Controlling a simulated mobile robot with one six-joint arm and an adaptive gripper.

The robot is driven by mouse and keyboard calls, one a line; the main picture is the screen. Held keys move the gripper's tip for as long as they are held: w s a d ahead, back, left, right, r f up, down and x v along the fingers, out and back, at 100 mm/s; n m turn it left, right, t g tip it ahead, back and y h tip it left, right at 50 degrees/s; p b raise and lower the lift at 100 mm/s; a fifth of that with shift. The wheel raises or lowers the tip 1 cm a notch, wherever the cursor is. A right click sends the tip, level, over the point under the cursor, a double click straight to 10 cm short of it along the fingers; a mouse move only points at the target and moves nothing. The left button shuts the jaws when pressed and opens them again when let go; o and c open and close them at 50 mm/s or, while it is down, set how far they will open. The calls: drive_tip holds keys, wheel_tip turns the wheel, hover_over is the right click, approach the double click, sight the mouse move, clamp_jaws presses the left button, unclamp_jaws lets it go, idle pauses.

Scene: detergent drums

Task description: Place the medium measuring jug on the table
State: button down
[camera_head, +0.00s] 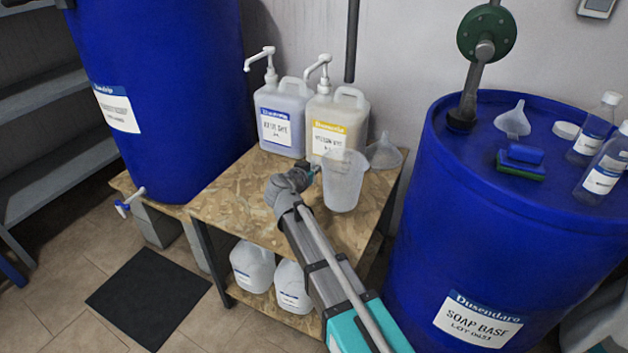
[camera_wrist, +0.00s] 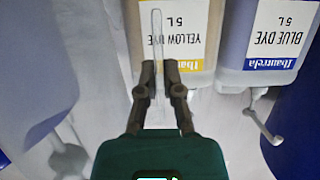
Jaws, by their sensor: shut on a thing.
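A translucent measuring jug (camera_head: 343,185) is upright over the right part of the chipboard table (camera_head: 232,200). I cannot tell whether its base touches the board. My gripper (camera_head: 313,172) reaches in from the front and is at the jug's left side. In the wrist view my gripper (camera_wrist: 160,70) is shut on the jug's thin clear handle (camera_wrist: 156,30). The jug's pale body (camera_wrist: 60,75) fills the left of that view, blurred and see-through.
A blue dye bottle (camera_head: 281,122) and a yellow dye bottle (camera_head: 335,120), both with pumps, stand behind the jug. A clear funnel (camera_head: 384,153) lies close on its right. Blue drums flank the table. The table's left front is clear.

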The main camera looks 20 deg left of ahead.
drive_tip(key=shift+f+b, duration=1.2)
drive_tip(key=shift+f, duration=0.5)
drive_tip(key=c, duration=0.8)
unclamp_jaws()
drive_tip(key=shift+r, duration=0.1)
drive_tip(key=shift+r, duration=0.1)
drive_tip(key=shift+s+r, duration=0.1)
drive_tip(key=d+p+v, duration=0.1)
drive_tip(key=p+v, duration=0.2)
drive_tip(key=v, duration=0.8)
drive_tip(key=shift+s+a+p, duration=0.3)
drive_tip(key=shift+s+a, duration=0.1)
drive_tip(key=shift+a, duration=0.1)
drive_tip(key=shift+r, duration=0.1)
